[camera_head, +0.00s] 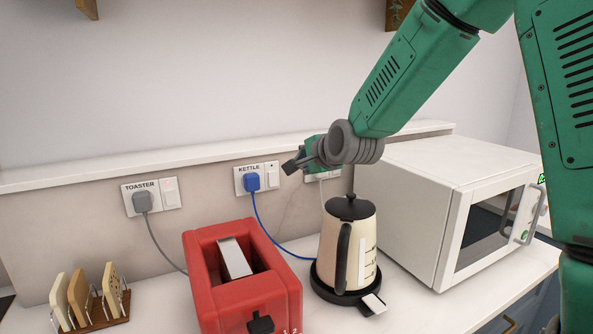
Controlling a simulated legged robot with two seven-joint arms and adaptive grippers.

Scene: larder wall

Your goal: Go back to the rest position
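My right arm comes in from the upper right and reaches across to the wall. Its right gripper (291,164) is in front of the wall, just right of the kettle socket (264,178) and above the worktop. The dark fingers point left and are small and seen from the side, so I cannot tell whether they are open or shut. I see nothing held in them. The gripper partly covers another socket plate (324,176) behind it. My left gripper is not in view.
Below the arm stand a cream kettle (356,225) on its black base and a white microwave (405,209). A red toaster (205,268) is left of them, with a toast rack (103,312) at far left. A blue plug (252,182) and a grey plug (142,202) sit in the wall.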

